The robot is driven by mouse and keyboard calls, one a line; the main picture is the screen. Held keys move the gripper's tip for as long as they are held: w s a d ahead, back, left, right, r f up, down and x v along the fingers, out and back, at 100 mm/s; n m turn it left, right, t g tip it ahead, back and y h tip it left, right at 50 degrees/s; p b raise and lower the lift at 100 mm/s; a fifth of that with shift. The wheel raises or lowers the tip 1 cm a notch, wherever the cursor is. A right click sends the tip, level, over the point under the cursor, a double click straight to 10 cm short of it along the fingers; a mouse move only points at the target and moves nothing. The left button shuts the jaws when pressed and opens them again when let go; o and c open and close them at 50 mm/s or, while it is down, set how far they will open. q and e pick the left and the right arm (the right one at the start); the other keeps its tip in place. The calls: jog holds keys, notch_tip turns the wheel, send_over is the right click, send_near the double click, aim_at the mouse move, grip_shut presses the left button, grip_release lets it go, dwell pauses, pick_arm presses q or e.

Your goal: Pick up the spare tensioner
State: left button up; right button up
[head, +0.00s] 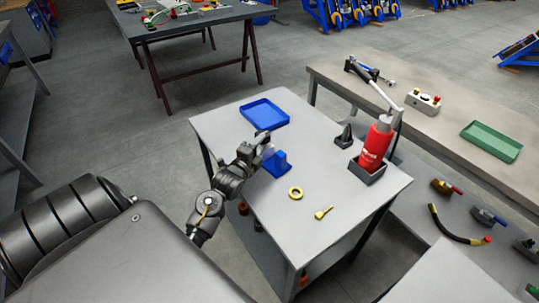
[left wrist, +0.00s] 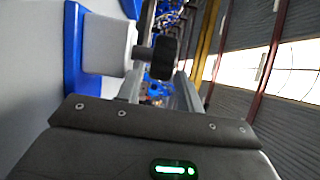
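My left gripper (head: 262,146) is at the left edge of the small grey table, next to a blue stand (head: 277,164). In the left wrist view my left gripper's fingers (left wrist: 158,92) are apart, with a gap between them. A light grey part with a black roller-like end (left wrist: 160,52), which looks like the spare tensioner, sits against the blue stand (left wrist: 74,55) just past the fingertips. Whether the fingers touch it cannot be told. In the head view the part is mostly hidden behind the gripper. My right gripper is not in view.
A longer bench (head: 440,133) stands at the right, with a green tray (head: 491,142).

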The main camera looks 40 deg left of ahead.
aim_at(267, 135)
pick_arm(q)
jog(key=shift+w+a+r, duration=0.1)
jog(key=shift+w+a, duration=0.05)
jog(key=shift+w, duration=0.15)
jog(key=x, duration=0.5)
jog(key=shift+p, duration=0.4)
jog(key=shift+c, duration=0.2)
grip_shut()
dwell(0.7)
